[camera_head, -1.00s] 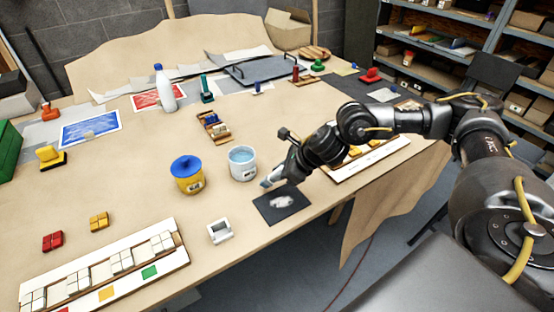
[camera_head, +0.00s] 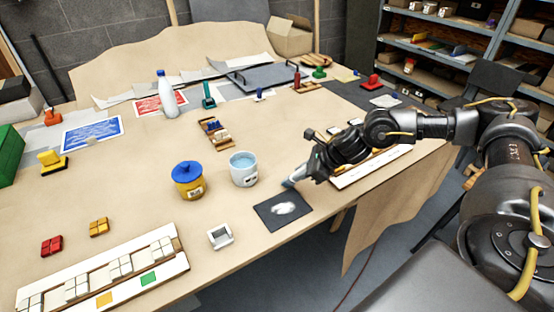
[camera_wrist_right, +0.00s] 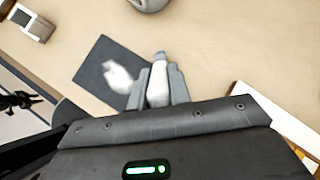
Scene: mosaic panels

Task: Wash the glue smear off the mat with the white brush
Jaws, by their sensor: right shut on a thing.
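The dark mat (camera_head: 265,210) lies near the table's front edge, with a whitish glue smear (camera_head: 285,208) in its middle. Both show in the right wrist view, the mat (camera_wrist_right: 98,62) and smear (camera_wrist_right: 122,77) left of the fingers. My right gripper (camera_head: 296,178) is shut on the white brush (camera_wrist_right: 158,82), at the mat's far right edge in the head view. The fingers flank the brush; its lower end is hard to make out. Whether it touches the mat I cannot tell. My left gripper is not in view.
A water cup (camera_head: 243,170) and a yellow pot with blue lid (camera_head: 188,182) stand left of and behind the mat. A small white holder (camera_head: 219,236) sits front left. A white panel (camera_head: 372,168) lies to the right, under my arm. Bare table lies between them.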

